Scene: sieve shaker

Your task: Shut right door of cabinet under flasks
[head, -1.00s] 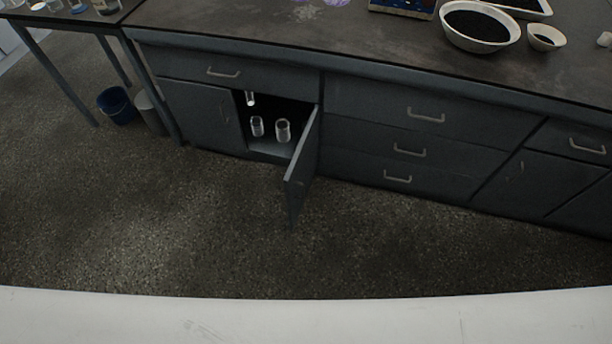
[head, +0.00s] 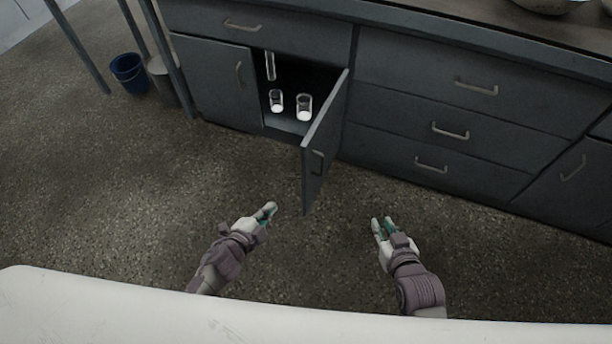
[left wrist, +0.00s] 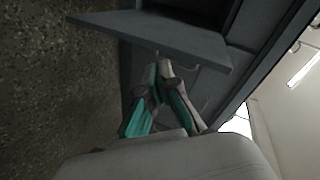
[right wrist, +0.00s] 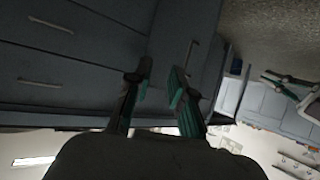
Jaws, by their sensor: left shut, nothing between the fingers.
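The left door (head: 213,78) is shut. Two clear glass vessels stand inside the cabinet, one of them a beaker (head: 304,106), with a taller tube (head: 270,66) behind. My left gripper (head: 268,210) is shut and empty, left of the open door's lower free edge and apart from it. The door (left wrist: 150,35) also shows ahead of it in the left wrist view. My right gripper (head: 382,224) is open and empty, to the right of the door. No flasks show now.
Drawers (head: 430,125) with bar handles fill the front to the right of the open door. A blue bucket (head: 128,72) and a grey bin (head: 163,80) stand at the left. The speckled floor (head: 130,190) before the cabinet is clear.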

